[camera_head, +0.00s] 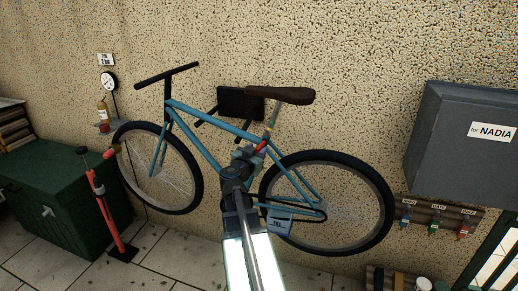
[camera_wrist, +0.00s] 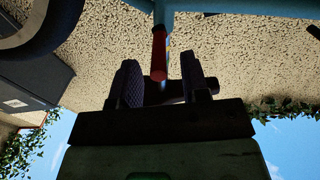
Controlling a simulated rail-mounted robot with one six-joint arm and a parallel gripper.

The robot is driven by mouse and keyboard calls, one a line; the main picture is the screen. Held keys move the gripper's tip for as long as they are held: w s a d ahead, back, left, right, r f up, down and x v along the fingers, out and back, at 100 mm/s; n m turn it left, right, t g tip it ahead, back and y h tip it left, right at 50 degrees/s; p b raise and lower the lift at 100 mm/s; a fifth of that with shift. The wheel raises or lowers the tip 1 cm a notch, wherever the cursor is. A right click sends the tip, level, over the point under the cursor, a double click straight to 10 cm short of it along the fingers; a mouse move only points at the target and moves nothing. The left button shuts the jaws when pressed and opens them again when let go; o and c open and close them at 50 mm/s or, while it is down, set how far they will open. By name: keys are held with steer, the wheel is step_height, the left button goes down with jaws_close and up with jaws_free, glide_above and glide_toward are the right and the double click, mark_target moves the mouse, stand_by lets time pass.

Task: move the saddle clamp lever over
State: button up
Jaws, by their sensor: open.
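The blue bicycle (camera_head: 210,130) hangs or stands against the speckled wall, with a brown saddle (camera_head: 285,95) on its seat post (camera_head: 271,120). The red clamp lever (camera_head: 262,147) shows just below the seat post, where the frame tubes meet. It also shows in the wrist view as a red bar (camera_wrist: 158,55) running from the blue tube. My gripper (camera_head: 247,153) is at the lever, and its jaws are open. In the wrist view the lever's end lies between the two dark fingers (camera_wrist: 162,82); contact cannot be told. My arm hides part of the frame.
A red floor pump (camera_head: 100,205) and a green cabinet (camera_head: 60,200) stand at the left. A grey box labelled for NADIA (camera_head: 465,140) is on the right wall, above a rack (camera_head: 440,213) with small coloured items. The bicycle's wheels flank my arm.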

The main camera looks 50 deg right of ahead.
steer(key=v, duration=0.7)
steer(key=shift+a, duration=0.3)
